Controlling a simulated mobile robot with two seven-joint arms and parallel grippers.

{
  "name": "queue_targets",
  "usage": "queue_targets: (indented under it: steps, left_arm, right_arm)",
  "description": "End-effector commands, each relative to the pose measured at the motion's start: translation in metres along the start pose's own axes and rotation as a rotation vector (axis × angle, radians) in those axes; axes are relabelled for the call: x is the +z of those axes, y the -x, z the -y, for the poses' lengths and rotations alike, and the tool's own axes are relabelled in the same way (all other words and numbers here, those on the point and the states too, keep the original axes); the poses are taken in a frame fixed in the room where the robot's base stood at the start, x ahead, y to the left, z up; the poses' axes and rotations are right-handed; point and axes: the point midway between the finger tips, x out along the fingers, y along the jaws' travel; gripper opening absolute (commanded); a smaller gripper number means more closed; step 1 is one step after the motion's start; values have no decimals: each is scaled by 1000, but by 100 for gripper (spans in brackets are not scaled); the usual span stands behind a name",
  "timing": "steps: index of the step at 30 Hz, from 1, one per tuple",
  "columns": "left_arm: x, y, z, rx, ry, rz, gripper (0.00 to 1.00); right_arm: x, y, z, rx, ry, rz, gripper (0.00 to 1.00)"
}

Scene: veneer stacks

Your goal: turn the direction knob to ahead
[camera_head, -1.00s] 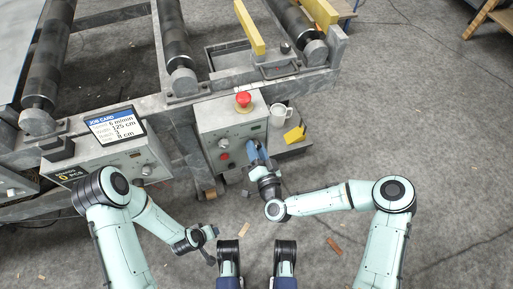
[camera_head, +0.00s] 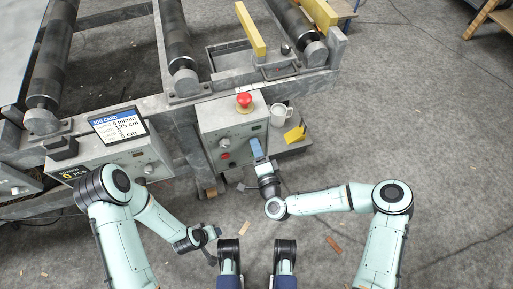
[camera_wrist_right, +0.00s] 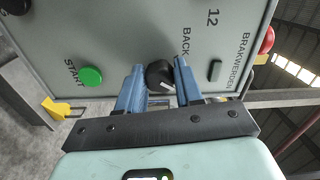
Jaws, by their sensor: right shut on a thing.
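The direction knob (camera_wrist_right: 160,75) is a small black round knob with a pale mark on the grey control box, beside the word BACK in the right wrist view. The blue fingers of my right gripper (camera_wrist_right: 158,84) are closed on it, one on each side. In the head view my right gripper (camera_head: 256,150) is at the front of the control box (camera_head: 235,120) and hides the knob. My left gripper (camera_head: 205,236) hangs low, away from the box; its jaw opening is too small to tell.
A red mushroom button (camera_head: 243,100) tops the box, with a white mug (camera_head: 280,115) and a yellow object (camera_head: 294,134) to its right. A green START button (camera_wrist_right: 90,77) is left of the knob. A job card display (camera_head: 117,128) stands left.

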Motion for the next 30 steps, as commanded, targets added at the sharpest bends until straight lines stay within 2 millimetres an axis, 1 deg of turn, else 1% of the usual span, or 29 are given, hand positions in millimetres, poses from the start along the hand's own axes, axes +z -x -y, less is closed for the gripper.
queue_targets:
  steps: [16,17,18,19,26,30]
  left_arm:
    - [1,0,0,0,0,2,47]
    - [1,0,0,0,0,1,47]
    - [1,0,0,0,0,1,47]
    - [0,0,0,0,0,1,47]
    - [0,0,0,0,0,1,47]
    - [2,2,-1,0,0,5,47]
  right_arm:
    - [1,0,0,2,-24,3,5]
    - [1,0,0,2,-24,3,45]
    - [1,0,0,2,-24,3,58]
    - [1,0,0,2,-24,3,61]
    - [0,0,0,1,-22,1,61]
    - [0,6,0,1,-21,1,61]
